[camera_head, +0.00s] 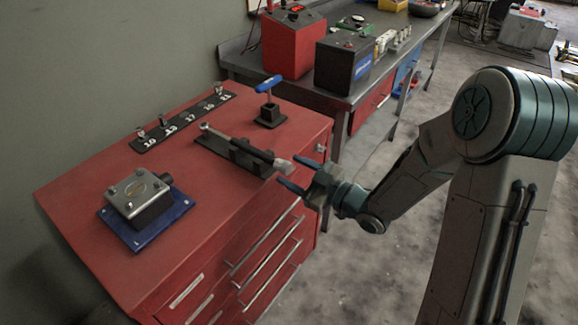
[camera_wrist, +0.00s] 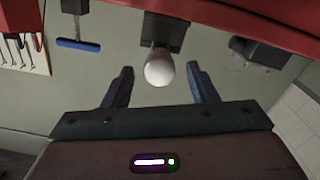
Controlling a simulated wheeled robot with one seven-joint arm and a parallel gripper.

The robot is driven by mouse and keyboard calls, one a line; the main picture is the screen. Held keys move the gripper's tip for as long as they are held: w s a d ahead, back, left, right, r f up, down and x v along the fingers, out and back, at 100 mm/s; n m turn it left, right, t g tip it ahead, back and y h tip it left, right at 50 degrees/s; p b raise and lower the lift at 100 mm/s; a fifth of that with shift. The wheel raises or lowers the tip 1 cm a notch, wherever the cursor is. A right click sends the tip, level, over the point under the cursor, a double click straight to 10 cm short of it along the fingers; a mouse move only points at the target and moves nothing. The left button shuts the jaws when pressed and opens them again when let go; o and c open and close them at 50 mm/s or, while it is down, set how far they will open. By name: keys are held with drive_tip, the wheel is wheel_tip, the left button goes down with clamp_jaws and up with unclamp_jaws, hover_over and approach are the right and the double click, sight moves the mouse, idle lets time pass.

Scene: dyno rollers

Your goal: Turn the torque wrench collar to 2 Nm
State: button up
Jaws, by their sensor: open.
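The torque wrench (camera_head: 240,150) lies in a black holder on top of the red cabinet. Its pale rounded collar end (camera_head: 283,165) sticks out past the cabinet's front edge toward my gripper (camera_head: 292,172). In the wrist view the collar (camera_wrist: 159,70) shows end-on as a whitish knob, between the tips of my gripper (camera_wrist: 160,80). My gripper is open, with a visible gap on each side of the collar in that view. How far the fingers reach along the collar is unclear. No scale marks on the collar can be read.
On the red cabinet top (camera_head: 85,185) stand a blue T-handle tool (camera_head: 268,88), a numbered black socket rail (camera_head: 185,118) and a metal box (camera_head: 138,197) on a blue plate. A workbench with a red box (camera_head: 292,45) and black box (camera_head: 344,65) stands behind.

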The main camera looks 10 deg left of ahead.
drive_tip(key=shift+x, duration=1.05)
drive_tip(key=c, duration=1)
drive_tip(key=shift+m, duration=0.3)
